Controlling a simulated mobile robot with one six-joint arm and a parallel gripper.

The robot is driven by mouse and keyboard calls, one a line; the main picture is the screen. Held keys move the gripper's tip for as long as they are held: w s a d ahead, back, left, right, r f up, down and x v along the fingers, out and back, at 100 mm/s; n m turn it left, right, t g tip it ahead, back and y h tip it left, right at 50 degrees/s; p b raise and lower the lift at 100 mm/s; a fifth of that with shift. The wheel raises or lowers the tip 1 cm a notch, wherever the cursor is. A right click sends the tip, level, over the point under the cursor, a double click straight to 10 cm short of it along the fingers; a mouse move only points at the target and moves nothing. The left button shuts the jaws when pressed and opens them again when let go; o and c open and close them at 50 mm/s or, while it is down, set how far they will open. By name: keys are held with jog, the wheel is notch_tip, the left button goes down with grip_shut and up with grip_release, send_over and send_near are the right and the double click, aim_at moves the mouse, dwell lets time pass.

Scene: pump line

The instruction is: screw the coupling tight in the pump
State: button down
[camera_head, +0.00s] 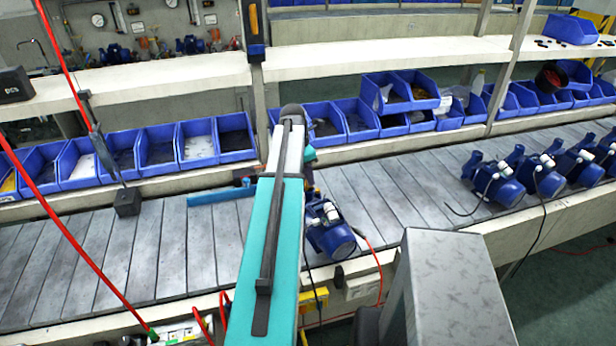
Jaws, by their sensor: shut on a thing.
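A blue pump (330,232) with a grey-white box on top lies on the slatted conveyor, just right of my forearm. My arm reaches over the belt and bends down at its far end. My gripper (309,180) is at the pump's far left side, mostly hidden behind my arm. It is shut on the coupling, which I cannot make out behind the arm. How the coupling sits in the pump is hidden too.
Several more blue pumps (545,175) stand on the belt at the right. Blue bins (160,150) line the shelf behind. A blue bar (220,195) and a dark block (127,201) are left of my arm. Red hoses (85,255) hang at the left. The left belt is mostly clear.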

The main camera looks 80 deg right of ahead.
jog(key=shift+f, duration=0.15)
dwell(0.5)
jog(key=c, duration=1.6)
grip_release()
jog(key=shift+o, duration=0.2)
jog(key=shift+w+a+r+p, duration=0.15)
jog(key=shift+r+p, duration=0.2)
jog(key=shift+r, duration=0.3)
jog(key=shift+w+r+p, duration=0.1)
jog(key=shift+r+p, duration=0.3)
jog(key=shift+r, duration=0.25)
jog(key=shift+w+a+r+p, duration=0.15)
jog(key=shift+r+p, duration=0.2)
jog(key=shift+r, duration=0.3)
jog(key=shift+w+r, duration=0.15)
jog(key=shift+r, duration=0.85)
notch_tip(320, 180, up, 14)
jog(key=w+a+b, duration=0.1)
jog(key=w+b, duration=0.1)
jog(key=b, duration=0.3)
jog(key=shift+a+f, duration=0.25)
jog(key=shift+a, duration=0.1)
jog(key=shift+w, duration=0.1)
